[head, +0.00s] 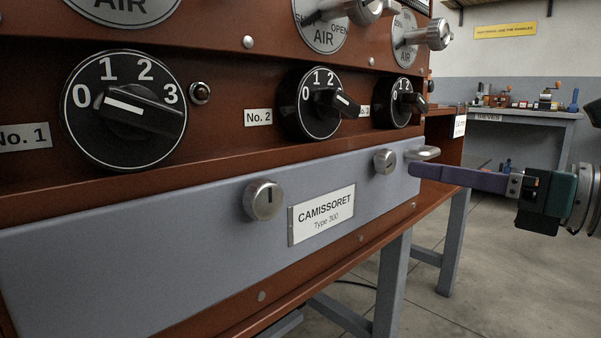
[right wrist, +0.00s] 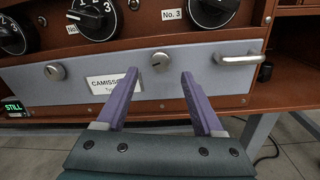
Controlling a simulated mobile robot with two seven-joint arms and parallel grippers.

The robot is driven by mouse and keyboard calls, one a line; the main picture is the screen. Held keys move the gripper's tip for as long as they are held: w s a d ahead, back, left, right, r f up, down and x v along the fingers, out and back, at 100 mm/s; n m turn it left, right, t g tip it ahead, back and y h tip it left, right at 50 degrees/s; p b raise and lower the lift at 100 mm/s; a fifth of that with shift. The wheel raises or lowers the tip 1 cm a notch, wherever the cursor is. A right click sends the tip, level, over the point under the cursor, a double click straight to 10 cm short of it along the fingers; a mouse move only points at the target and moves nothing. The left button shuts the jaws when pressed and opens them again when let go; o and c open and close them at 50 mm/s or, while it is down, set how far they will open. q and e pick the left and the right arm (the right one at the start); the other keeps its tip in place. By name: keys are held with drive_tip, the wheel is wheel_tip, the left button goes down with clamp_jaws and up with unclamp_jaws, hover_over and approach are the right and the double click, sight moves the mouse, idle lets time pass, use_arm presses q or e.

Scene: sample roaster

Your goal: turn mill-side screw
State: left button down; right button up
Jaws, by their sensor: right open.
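Two round metal screws sit on the grey front panel (head: 130,250) of the roaster. The left screw (head: 263,200) is left of the CAMISSORET plate, its slot roughly upright in the head view. The right screw (head: 385,161) is right of the plate; I cannot tell which one is called mill-side. My right gripper (head: 414,171) is open and empty, its purple fingers pointing at the panel's right end. In the right wrist view the right screw (right wrist: 160,62) appears just beyond and between the fingertips (right wrist: 160,76), its slot nearly level. The left screw (right wrist: 55,71) lies left of the fingers. My left gripper is out of view.
A metal handle (right wrist: 240,58) projects from the panel right of the right screw. Black dials (head: 122,110) line the red face above. A lit STILL sign (right wrist: 12,107) is at lower left. A back bench (head: 510,113) stands farther off, with open floor between.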

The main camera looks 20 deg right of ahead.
sight(392, 164)
drive_tip(key=shift+x, duration=2.5)
clamp_jaws()
